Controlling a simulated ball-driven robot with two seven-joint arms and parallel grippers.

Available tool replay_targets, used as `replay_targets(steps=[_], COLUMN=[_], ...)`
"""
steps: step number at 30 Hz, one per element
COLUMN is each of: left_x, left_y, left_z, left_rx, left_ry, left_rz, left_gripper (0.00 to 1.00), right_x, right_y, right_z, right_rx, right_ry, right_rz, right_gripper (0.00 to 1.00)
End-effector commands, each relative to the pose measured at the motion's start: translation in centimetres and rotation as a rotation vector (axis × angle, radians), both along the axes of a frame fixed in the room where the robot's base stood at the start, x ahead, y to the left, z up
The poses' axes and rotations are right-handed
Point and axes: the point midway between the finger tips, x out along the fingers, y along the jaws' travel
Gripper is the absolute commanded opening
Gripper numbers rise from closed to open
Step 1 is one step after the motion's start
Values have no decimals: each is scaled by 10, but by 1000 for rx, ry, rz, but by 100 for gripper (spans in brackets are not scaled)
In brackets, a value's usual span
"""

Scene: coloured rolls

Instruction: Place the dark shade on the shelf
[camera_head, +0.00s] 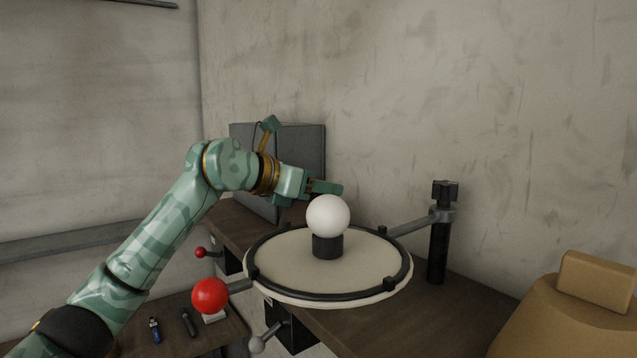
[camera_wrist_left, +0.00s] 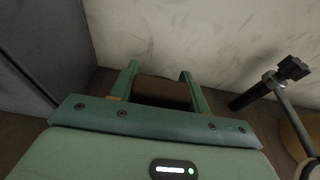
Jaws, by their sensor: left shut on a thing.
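I cannot tell for sure which surface is the shelf; a brown wooden top (camera_head: 445,315) runs under the disc along the wall. My right gripper is not in view.
A white ball (camera_head: 328,215) on a black cylinder (camera_head: 327,246) stands on the cream disc (camera_head: 285,268) with its black rim. A black post (camera_head: 438,245) clamps it at right. A red ball (camera_head: 209,296) is at left, a grey panel (camera_head: 304,150) behind, a tan chair (camera_head: 570,310) at right.

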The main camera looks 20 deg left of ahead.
Motion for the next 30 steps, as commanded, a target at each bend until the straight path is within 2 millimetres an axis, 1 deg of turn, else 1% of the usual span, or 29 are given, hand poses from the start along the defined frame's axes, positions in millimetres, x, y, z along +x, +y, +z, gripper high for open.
replay_targets(steps=[7,11,12,13,14,21,24,26,30], left_x=[0,0,0,0,0,0,-1,-6,-28], left_y=[0,0,0,0,0,0,0,6,23], left_z=[-1,-5,-5,-5,-4,-4,2,1,6], left_rx=[-1,0,0,0,0,-1,-1,0,2], left_ry=[-2,-2,0,0,0,-1,-2,-5,-5], left_rz=[0,1,0,0,0,0,0,2,4], left_gripper=[24,24,55,63,69,69,69,69,69], right_x=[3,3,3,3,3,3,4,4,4], right_y=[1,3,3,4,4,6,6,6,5], right_z=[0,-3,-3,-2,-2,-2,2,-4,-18], right_rx=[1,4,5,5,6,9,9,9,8], right_ry=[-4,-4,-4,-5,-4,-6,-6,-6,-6], right_rz=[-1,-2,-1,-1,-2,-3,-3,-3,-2], right_gripper=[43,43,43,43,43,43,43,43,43])
